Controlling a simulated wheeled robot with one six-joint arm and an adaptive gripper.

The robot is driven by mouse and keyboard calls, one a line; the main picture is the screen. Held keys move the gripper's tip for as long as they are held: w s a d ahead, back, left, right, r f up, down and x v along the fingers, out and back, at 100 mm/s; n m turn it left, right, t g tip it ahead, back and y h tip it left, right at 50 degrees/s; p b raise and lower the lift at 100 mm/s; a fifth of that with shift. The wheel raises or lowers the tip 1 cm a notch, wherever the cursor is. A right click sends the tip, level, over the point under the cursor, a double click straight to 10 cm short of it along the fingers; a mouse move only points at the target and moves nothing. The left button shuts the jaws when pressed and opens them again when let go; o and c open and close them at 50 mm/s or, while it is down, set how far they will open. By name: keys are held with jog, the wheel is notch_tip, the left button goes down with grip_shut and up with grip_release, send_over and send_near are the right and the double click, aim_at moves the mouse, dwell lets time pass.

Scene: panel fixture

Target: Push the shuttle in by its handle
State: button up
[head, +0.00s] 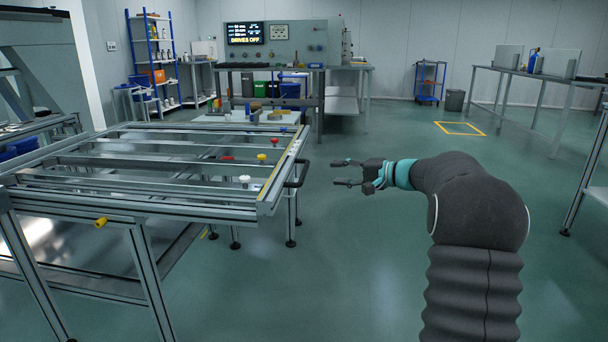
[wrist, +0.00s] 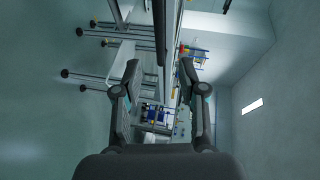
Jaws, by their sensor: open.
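The panel fixture (head: 150,208) is a waist-high frame of aluminium rails on the left in the head view. A black bar-like handle (head: 298,173) sticks out from its right end. I take it to be the shuttle's handle; the shuttle itself I cannot tell apart from the rails. My gripper (head: 338,173) is open and empty, to the right of the handle, pointing left at about its height, with a gap between. In the wrist view my gripper's fingers (wrist: 160,72) are spread, and the fixture's edge with a dark bar (wrist: 160,35) shows beyond and between them.
Red, yellow and white knobs (head: 245,180) sit on the fixture's rails. A yellow knob (head: 101,222) is on its front side. A control bench with a "DRIVES OFF" screen (head: 245,33) stands behind. The floor (head: 370,250) right of the fixture is clear.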

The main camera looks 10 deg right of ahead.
aim_at(304, 169)
jog(key=x, duration=1.2)
grip_shut()
